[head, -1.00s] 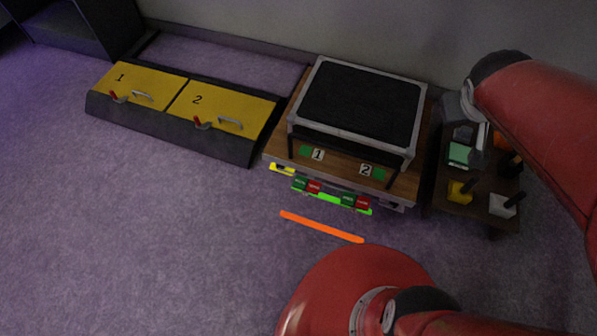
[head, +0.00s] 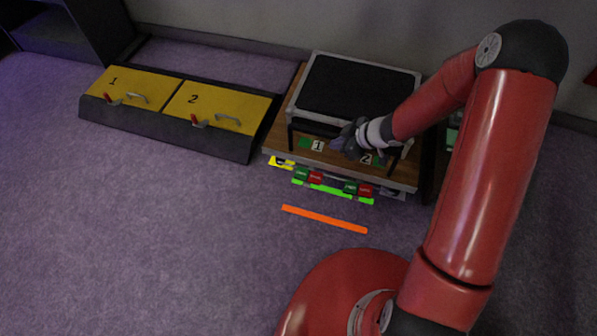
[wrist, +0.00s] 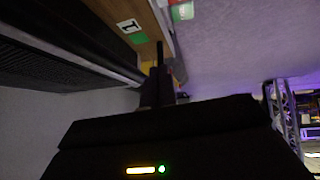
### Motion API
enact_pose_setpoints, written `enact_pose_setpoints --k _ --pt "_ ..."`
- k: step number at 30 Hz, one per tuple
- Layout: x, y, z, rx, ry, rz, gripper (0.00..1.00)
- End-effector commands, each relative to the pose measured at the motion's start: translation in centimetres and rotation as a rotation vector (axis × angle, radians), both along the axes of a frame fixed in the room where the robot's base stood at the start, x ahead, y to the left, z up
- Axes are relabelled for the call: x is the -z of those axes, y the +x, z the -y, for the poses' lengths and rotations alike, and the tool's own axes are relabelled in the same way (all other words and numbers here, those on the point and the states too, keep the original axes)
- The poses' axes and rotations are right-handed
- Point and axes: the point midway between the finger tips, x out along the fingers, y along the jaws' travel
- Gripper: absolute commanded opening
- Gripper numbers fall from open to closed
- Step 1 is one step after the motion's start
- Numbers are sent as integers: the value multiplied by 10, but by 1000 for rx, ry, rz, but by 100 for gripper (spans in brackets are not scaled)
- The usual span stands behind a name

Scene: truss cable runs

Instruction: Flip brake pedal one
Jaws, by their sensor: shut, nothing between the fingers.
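The wooden cart (head: 400,174) carries number tags 1 (head: 317,145) and 2 (head: 366,158) on its top. Below tag 1 at its front edge is a pedal pair, green (head: 301,174) and red (head: 316,177), which I take for brake pedal one. A similar pair (head: 357,188) sits below tag 2. My gripper (head: 338,144) is shut and empty, over the cart top between the tags, apart from the pedals. In the wrist view its dark fingers (wrist: 157,80) point toward the cart edge, near tag 1 (wrist: 130,25); a green and red pedal part (wrist: 182,10) shows at the top.
A black-topped case (head: 358,88) in a grey frame stands on the cart behind my gripper. Two yellow lids (head: 130,90) with handles lie to the left. An orange bar (head: 325,219) marks the floor in front. The floor at left is clear.

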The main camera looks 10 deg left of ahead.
Motion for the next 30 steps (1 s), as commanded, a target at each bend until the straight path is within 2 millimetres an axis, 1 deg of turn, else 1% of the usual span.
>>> enact_pose_setpoints --k 1,3,6,9,19,22,26,30 --pt "12 -8 -7 -34 31 -26 0" --pt "22 -17 -15 -75 65 -49 0" --pt "30 -26 -22 -114 98 -73 0" --pt "34 -31 -26 -131 115 -85 0" --pt "34 -32 -26 -135 117 -86 0" --pt "37 -31 -29 -135 117 -86 0" --pt "49 -31 -41 -136 118 -87 0" --pt "70 -30 -61 -136 118 -88 0"
